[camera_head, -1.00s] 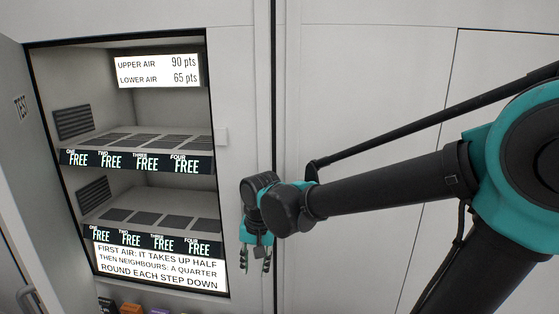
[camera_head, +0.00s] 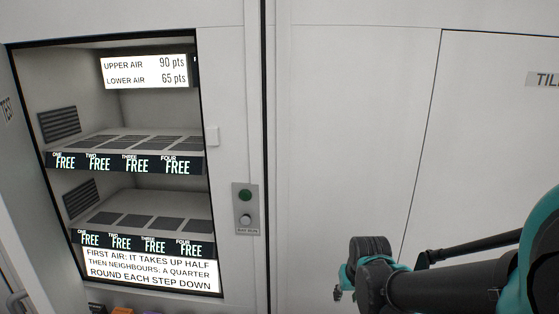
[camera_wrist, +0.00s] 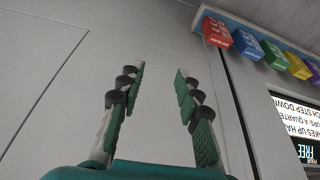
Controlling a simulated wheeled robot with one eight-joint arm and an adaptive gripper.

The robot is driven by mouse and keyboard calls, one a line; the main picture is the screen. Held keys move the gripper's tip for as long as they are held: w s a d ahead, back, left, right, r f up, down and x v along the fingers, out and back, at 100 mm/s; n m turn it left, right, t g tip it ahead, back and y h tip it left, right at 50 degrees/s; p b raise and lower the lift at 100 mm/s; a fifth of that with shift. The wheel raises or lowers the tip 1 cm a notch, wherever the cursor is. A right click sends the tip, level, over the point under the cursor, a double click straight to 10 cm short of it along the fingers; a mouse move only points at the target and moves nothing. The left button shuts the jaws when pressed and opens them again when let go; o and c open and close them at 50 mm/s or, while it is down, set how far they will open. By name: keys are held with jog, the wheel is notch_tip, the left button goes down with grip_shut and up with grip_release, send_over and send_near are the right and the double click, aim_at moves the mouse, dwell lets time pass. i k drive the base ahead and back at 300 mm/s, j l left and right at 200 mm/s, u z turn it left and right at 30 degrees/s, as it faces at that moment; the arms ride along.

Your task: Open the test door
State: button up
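The test door (camera_head: 22,200) stands swung open at the far left of the head view, with a partly cut-off TEST label (camera_head: 7,110) and a handle (camera_head: 18,299) low on it. The lit bay (camera_head: 120,110) beside it is exposed, with two shelves whose slots read FREE. My gripper (camera_head: 338,293) is low right of centre in the head view, well right of the door and bay. In the wrist view my gripper (camera_wrist: 155,95) has its two fingers spread apart with nothing between them. The door does not clearly show in the wrist view.
A button panel (camera_head: 246,208) with a green and a grey button is right of the bay. Another panel (camera_head: 495,130) with a cut-off label is at far right. Several coloured blocks (camera_wrist: 250,45) sit on a ledge in the wrist view. The wall between is plain.

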aim_at(33, 236)
jog(key=j+u, duration=0.3)
jog(key=i+j+u, duration=0.15)
jog(key=j+u, duration=0.15)
jog(key=i+j+u, duration=0.1)
jog(key=j+u, duration=0.15)
jog(key=j, duration=0.1)
